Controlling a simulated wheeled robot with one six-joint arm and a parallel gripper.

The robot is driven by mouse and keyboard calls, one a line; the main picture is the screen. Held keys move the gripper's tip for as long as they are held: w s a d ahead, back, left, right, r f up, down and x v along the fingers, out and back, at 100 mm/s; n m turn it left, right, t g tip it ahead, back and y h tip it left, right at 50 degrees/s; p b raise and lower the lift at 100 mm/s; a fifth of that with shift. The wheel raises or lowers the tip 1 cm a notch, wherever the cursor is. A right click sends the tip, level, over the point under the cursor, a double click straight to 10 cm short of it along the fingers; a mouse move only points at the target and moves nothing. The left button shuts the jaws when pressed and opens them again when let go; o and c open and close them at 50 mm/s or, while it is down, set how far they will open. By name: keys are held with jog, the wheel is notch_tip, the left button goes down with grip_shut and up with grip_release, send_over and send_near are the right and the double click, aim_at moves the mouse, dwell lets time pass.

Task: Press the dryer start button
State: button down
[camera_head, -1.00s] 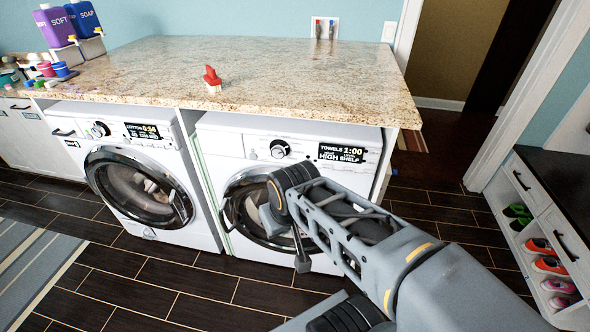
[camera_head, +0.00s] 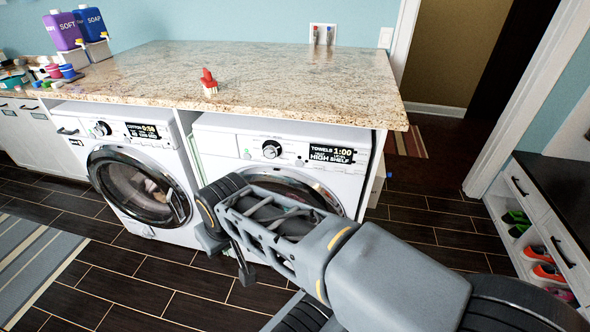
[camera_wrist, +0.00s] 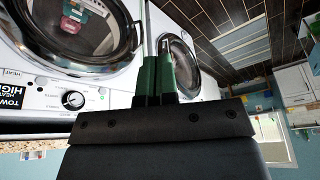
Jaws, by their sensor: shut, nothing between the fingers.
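The dryer (camera_head: 215,150) appears to be the right-hand white front-loader, with a dial (camera_head: 271,149) and a black display (camera_head: 330,153) reading "TOWELS 1:00". My arm hides part of its round door. In the wrist view its panel shows inverted at left, with the dial (camera_wrist: 73,100) and small controls (camera_wrist: 102,91) beside it. I cannot tell which control is the start button. My gripper (camera_wrist: 158,60) is shut and empty, its green fingers together in front of the machines, with no visible contact. In the head view the fingertips cannot be made out.
A second front-loader (camera_head: 122,140) stands at left. A shoe cabinet (camera_head: 530,215) stands at right. Dark tiled floor (camera_head: 130,285) is open in front.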

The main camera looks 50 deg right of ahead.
aim_at(299, 164)
jog(key=w+d+f+m+t+h+b, duration=0.1)
jog(key=w+d+f+m+t+b, duration=0.3)
jog(key=w+m+b, duration=0.4)
jog(key=w+d+f+m+t+h+b, duration=0.1)
jog(key=w+d+f+m+t+b, duration=0.3)
jog(key=m+b, duration=0.5)
jog(key=s+d+f+m+h+b, duration=0.1)
jog(key=d+f+m+h+b, duration=0.1)
jog(key=d+m, duration=0.4)
jog(key=s+d+f+m+g+h+b, duration=0.1)
jog(key=d+m+h+b, duration=0.4)
jog(key=m, duration=0.9)
jog(key=d+f+m+g+h+b, duration=0.1)
jog(key=d+m+h+b, duration=0.3)
jog(key=d+m, duration=0.5)
jog(key=shift+s+f+m+h, duration=0.4)
jog(key=shift+f+m+h, duration=0.4)
jog(key=shift+h, duration=0.4)
jog(key=b+x, duration=0.1)
jog(key=x, duration=1.3)
jog(key=shift+s+d+f, duration=0.1)
